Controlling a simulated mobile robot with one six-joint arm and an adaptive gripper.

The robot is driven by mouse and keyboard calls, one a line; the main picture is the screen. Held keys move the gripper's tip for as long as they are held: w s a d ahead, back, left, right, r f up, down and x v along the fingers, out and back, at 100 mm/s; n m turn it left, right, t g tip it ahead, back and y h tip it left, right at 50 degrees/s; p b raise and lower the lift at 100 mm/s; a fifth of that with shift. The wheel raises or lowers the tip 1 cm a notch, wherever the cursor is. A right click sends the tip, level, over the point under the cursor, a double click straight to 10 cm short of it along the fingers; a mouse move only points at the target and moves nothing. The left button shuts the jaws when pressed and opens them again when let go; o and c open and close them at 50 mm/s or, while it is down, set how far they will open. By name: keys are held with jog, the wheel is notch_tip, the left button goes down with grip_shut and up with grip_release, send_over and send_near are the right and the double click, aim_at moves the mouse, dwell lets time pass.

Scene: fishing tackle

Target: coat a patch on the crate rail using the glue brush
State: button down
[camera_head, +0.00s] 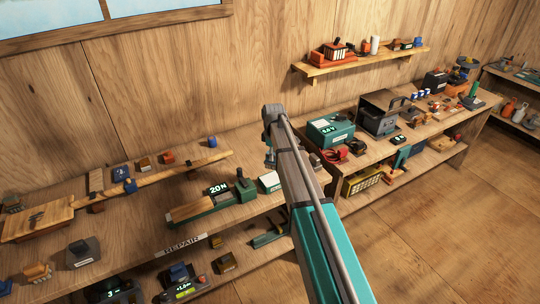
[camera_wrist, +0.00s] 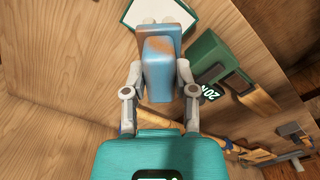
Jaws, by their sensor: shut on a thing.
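In the wrist view my gripper (camera_wrist: 160,48) is shut on a blue, block-like piece with worn brown patches, which I take for the glue brush (camera_wrist: 158,78). Its bristles cannot be made out. In the head view my arm hides most of the gripper and the brush. A white pad with a green edge (camera_wrist: 160,12) lies beyond the brush; it also shows in the head view (camera_head: 270,181). A wooden bar in the green fixture marked 20N (camera_head: 215,198) may be the crate rail (camera_head: 187,211), but I cannot tell for sure.
The 20N fixture stands close to the right of my gripper in the wrist view (camera_wrist: 222,62). A teal box (camera_head: 330,130) and a dark case (camera_head: 380,113) stand right of my arm.

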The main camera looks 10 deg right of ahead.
aim_at(273, 167)
jog(key=shift+f, duration=0.15)
jog(key=shift+f+b, duration=2.85)
jog(key=shift+b, duration=0.1)
jog(key=shift+s+f+b, duration=0.1)
jog(key=shift+f+b, duration=0.4)
jog(key=shift+b, duration=0.1)
dwell(0.7)
jog(key=shift+r+p, duration=3.5)
jog(key=shift+p, duration=0.1)
jog(key=shift+a, duration=0.15)
